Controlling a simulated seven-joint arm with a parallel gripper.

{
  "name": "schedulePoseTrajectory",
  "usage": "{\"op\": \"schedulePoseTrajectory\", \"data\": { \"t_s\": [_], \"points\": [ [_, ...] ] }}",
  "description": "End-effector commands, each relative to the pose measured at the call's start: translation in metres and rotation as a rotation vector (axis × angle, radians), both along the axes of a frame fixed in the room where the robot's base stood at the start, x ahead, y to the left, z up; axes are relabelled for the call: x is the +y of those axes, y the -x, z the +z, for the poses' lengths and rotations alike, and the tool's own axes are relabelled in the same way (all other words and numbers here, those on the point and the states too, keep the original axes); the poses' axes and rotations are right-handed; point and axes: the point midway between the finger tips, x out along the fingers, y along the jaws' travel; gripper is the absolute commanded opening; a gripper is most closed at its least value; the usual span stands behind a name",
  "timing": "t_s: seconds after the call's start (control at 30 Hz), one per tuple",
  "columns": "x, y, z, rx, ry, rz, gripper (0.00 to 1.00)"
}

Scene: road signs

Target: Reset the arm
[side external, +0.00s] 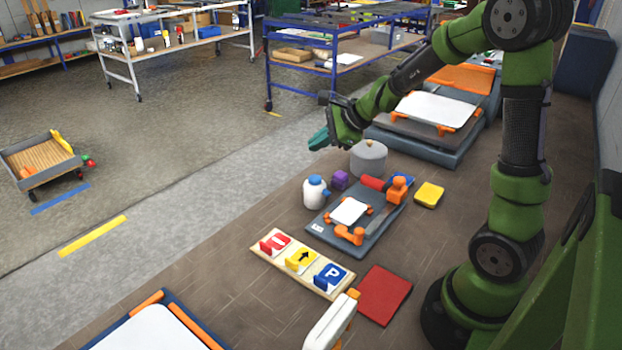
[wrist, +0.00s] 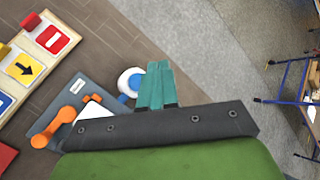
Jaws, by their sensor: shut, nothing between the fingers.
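My green arm reaches out from the right in the side external view. My gripper (side external: 319,139) hangs in the air past the grey pot, with its teal fingers together and nothing between them. In the wrist view my gripper (wrist: 155,68) also shows with its teal fingers side by side. The wooden sign board (side external: 302,265) holds a red sign (side external: 275,243), a yellow arrow sign (side external: 301,260) and a blue P sign (side external: 330,277). The sign board stands well away from my gripper.
A yellow block (side external: 429,195) and a red square (side external: 383,295) lie nearby. Wheeled benches stand behind.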

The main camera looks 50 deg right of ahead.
Motion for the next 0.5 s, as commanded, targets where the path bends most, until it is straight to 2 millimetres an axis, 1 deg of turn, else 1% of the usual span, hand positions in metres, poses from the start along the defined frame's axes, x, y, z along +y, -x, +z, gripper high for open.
{"op": "schedulePoseTrajectory", "data": {
  "t_s": [0.27,0.37,0.43,0.47,0.5],
  "points": [
    [0.0,0.0,0.0,0.0,0.002,0.002,0.0],
    [0.004,0.004,-0.004,0.009,0.032,0.056,0.0],
    [0.013,0.013,-0.009,0.032,0.074,0.144,0.0],
    [0.02,0.018,-0.008,0.034,0.1,0.197,0.0],
    [0.032,0.026,-0.004,0.034,0.142,0.282,0.0]
  ]
}}
